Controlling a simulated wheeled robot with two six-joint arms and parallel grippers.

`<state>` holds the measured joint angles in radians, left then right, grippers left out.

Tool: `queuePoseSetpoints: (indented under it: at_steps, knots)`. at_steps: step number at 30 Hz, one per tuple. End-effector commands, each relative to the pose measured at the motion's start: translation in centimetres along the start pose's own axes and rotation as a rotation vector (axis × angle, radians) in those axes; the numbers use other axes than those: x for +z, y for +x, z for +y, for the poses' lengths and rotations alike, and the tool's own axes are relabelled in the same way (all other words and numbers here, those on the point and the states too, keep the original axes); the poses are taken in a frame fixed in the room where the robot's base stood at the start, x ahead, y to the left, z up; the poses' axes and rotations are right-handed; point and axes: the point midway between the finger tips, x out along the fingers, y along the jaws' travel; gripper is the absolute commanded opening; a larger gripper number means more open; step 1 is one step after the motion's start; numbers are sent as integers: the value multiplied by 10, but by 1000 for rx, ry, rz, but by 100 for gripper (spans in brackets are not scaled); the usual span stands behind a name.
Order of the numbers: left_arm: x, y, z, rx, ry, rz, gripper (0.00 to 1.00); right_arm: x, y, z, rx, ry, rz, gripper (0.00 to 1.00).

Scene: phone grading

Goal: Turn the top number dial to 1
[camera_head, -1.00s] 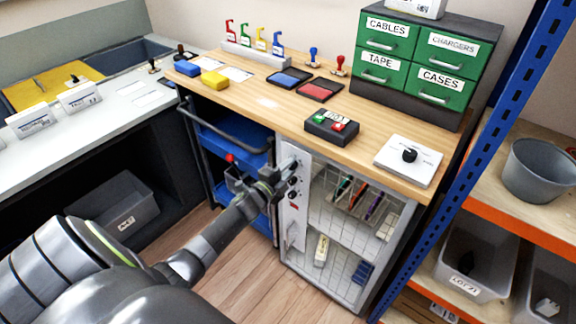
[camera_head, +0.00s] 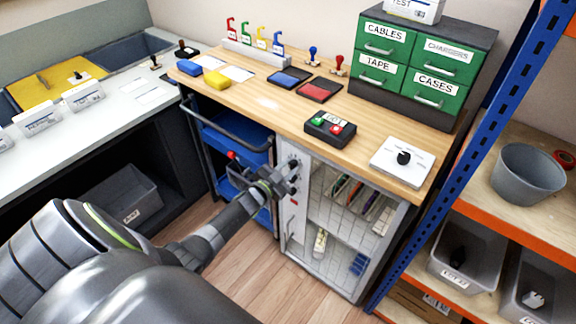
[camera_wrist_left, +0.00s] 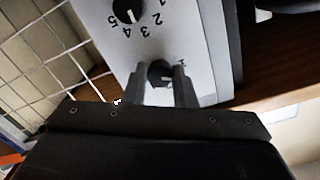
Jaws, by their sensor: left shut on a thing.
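A light grey control panel (camera_head: 291,217) stands upright on the front of the bench, left of the wire-fronted compartment. My left gripper (camera_head: 294,172) is at its upper part. In the left wrist view, which shows the panel upside down, my gripper (camera_wrist_left: 160,88) is shut on a round dark dial (camera_wrist_left: 160,72) near the benchtop end, the upper dial. The fingers hide most of its scale. Another black dial (camera_wrist_left: 125,10) with a white pointer line and printed numbers up to 5 is farther down the panel, apart from the fingers. The held dial's setting cannot be read.
The wooden benchtop (camera_head: 262,103) overhangs the panel closely. A black box with green and red buttons (camera_head: 330,127) and a white plate with a black knob (camera_head: 403,160) sit on it. A blue trolley (camera_head: 230,140) stands left of the panel; a blue rack post (camera_head: 485,130) is at the right.

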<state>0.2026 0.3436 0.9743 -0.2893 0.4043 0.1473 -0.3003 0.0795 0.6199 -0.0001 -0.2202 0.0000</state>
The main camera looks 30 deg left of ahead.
Motion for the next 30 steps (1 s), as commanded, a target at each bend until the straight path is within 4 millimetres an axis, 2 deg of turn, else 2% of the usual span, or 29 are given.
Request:
queuePoseSetpoints:
  at_steps: [13,30]
  knots:
    - [0,0,0,8,-265,5,1,-1,-10,1,0,0,0,0]
    - [1,0,1,9,-320,6,1,-2,-11,1,0,0,1,0]
